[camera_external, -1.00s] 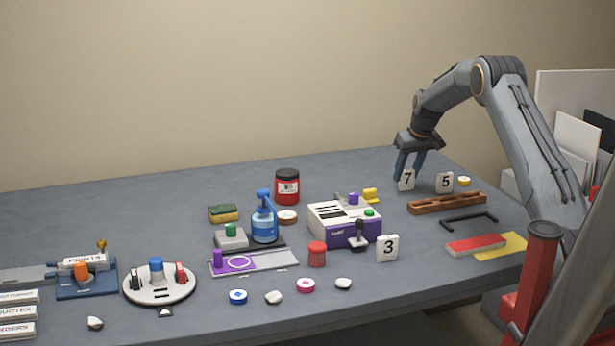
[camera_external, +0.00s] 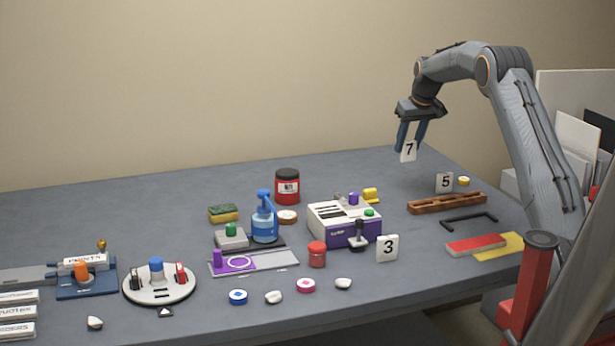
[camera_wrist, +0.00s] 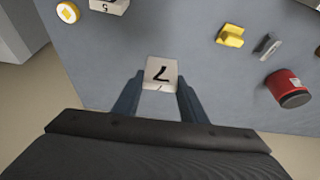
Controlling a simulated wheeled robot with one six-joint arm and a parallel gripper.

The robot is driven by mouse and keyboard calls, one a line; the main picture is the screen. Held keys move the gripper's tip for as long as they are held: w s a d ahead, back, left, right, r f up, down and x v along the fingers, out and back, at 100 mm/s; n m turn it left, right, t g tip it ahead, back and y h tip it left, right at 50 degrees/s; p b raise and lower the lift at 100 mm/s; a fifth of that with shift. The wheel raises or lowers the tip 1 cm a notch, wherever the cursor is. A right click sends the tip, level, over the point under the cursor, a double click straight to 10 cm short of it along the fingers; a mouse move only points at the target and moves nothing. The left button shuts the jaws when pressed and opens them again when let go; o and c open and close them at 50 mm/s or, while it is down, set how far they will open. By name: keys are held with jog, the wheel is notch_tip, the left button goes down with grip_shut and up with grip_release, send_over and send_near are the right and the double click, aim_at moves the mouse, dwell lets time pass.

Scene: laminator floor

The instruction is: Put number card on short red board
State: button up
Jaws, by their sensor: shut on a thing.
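A white number card "7" (camera_external: 408,151) is held between the fingers of my gripper (camera_external: 411,138), raised above the back right of the table. In the wrist view the card (camera_wrist: 160,72) sits between the two blue-grey fingertips (camera_wrist: 160,90). A card "5" (camera_external: 444,182) stands on the table below and to the right; part of it shows in the wrist view (camera_wrist: 108,5). A card "3" (camera_external: 387,248) stands near the front, right of the middle. The short red board (camera_external: 475,244) lies flat at the right front, beside and partly over a yellow board (camera_external: 505,247).
A brown wooden rack (camera_external: 447,203) and a black handle-shaped bar (camera_external: 468,219) lie between the "5" card and the red board. A white and purple machine (camera_external: 343,225) stands left of them. A red jar (camera_external: 287,187) stands at the back.

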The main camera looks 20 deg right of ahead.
jog(key=shift+m, duration=0.3)
jog(key=s+a+f+p, duration=0.2)
jog(key=s+a+p, duration=0.2)
jog(key=s, duration=0.6)
jog(key=s+a+f+p, duration=0.2)
jog(key=s+a+p, duration=0.2)
jog(key=s, duration=0.7)
jog(key=s+a+f+p, duration=0.3)
jog(key=s+p, duration=0.5)
jog(key=s, duration=0.3)
jog(key=shift+s+a, duration=0.25)
jog(key=shift+a, duration=0.15)
jog(key=s+d+r+m+h+p, duration=0.2)
jog(key=s+d+r+m+p, duration=0.2)
jog(key=s+d+r+p, duration=0.45)
jog(key=b, duration=1)
send_over(479, 243)
jog(key=shift+m, duration=0.3)
notch_tip(479, 243, down, 9)
jog(key=shift+s+a, duration=0.1)
jog(key=shift+f, duration=0.2)
jog(key=o, duration=1.1)
jog(key=shift+c, duration=0.2)
jog(key=shift+r, duration=0.2)
